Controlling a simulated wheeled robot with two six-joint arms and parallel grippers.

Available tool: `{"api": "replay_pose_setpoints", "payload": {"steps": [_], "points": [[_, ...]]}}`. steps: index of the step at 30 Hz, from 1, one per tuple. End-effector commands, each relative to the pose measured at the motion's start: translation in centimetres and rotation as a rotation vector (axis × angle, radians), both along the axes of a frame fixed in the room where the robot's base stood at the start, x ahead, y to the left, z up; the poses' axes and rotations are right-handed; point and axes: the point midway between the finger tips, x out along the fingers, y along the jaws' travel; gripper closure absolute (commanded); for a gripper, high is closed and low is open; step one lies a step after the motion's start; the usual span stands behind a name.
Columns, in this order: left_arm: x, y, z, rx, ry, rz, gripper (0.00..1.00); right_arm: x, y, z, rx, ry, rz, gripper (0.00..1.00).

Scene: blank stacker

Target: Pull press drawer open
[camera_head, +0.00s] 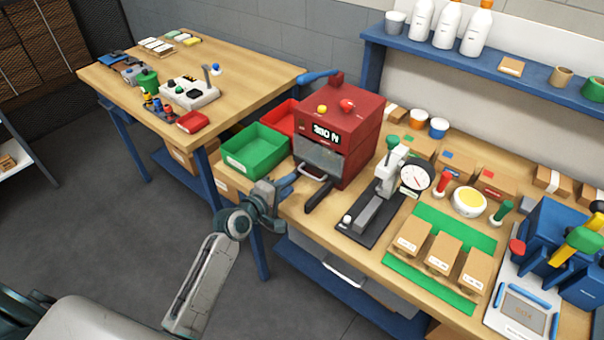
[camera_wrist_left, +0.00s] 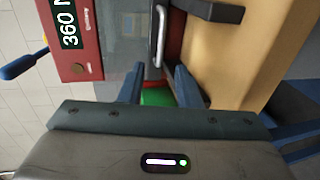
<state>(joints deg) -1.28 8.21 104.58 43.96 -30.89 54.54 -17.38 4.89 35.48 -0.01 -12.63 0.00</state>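The red press (camera_head: 338,130) stands on the wooden bench with a lit display. Its grey front panel (camera_head: 322,157) carries a silver bar handle (camera_head: 312,173) along its lower edge. A dark bar (camera_head: 322,197) sticks out below it. My left gripper (camera_head: 289,183) is just in front of the handle, to its left. In the left wrist view the handle (camera_wrist_left: 160,36) lies ahead of my two parted fingers (camera_wrist_left: 158,78), with a gap and nothing between them. The drawer appears closed, though its edges are hard to make out. My right gripper is out of view.
A green bin (camera_head: 256,150) and a red bin (camera_head: 283,118) sit left of the press. A lever press with dial (camera_head: 415,178) and small boxes on a green mat (camera_head: 455,230) stand to the right. The bench front edge is close below my gripper.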

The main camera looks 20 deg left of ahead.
Motion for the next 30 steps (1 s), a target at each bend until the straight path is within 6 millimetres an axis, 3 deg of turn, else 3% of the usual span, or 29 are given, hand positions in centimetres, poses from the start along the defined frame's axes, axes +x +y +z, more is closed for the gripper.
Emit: {"api": "replay_pose_setpoints", "payload": {"steps": [3, 10, 23, 28, 30], "points": [[2.3, -0.9, -0.3, -0.003, 0.001, 0.001, 0.70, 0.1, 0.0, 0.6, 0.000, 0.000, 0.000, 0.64], [5.4, -2.0, -1.1, 0.000, 0.001, 0.000, 0.70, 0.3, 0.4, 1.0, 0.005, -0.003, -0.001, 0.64], [6.4, -2.3, -1.5, 0.003, 0.000, -0.001, 0.70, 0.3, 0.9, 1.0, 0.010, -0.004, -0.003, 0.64], [6.4, -2.3, -1.5, 0.003, 0.000, -0.001, 1.00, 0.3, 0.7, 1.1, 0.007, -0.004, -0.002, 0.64], [6.4, -2.3, -1.5, 0.003, 0.000, -0.001, 1.00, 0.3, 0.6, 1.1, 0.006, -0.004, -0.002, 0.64]]}}
